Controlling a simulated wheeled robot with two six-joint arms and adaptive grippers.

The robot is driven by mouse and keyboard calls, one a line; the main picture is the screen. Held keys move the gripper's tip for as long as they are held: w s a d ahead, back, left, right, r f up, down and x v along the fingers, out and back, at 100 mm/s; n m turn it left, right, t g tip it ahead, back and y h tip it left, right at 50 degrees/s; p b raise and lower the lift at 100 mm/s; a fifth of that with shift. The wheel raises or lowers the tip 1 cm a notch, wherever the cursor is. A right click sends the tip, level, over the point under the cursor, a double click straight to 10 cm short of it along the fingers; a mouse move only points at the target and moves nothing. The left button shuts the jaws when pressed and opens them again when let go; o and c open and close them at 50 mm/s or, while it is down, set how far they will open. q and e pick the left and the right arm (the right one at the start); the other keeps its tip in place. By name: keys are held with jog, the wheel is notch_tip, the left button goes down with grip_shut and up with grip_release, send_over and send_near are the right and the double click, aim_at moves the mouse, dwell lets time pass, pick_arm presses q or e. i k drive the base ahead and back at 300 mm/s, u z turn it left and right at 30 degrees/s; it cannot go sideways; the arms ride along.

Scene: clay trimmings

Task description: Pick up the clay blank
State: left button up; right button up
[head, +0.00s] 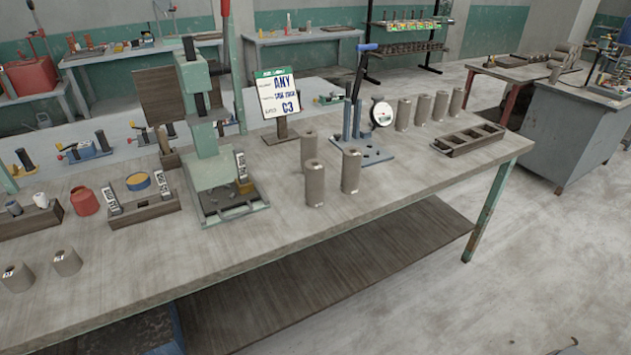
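Several grey-brown clay cylinders stand on the long workbench (400,195); I cannot tell which is the clay blank meant. One cylinder (315,187) stands near the bench's middle, with another cylinder (350,174) to its right and a third cylinder (309,146) behind. A row of similar cylinders stands farther right, starting with a cylinder (403,115) beside the dial gauge. Two shorter cylinders with white labels, one (18,278) at the far left and one (67,263) beside it, are near the front edge. Neither gripper is identifiable in the head view.
A green press (208,140) stands left of the middle cylinders. A blue-grey lever fixture (361,153) with a dial stands right of them. A sign (277,97) stands behind. An empty divided tray (468,140) lies near the right end. The bench front is mostly clear.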

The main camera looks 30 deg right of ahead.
aim_at(314, 168)
jog(key=k, duration=0.5)
jog(key=z, duration=2.15)
jog(key=i, duration=1.45)
jog(key=u, duration=0.1)
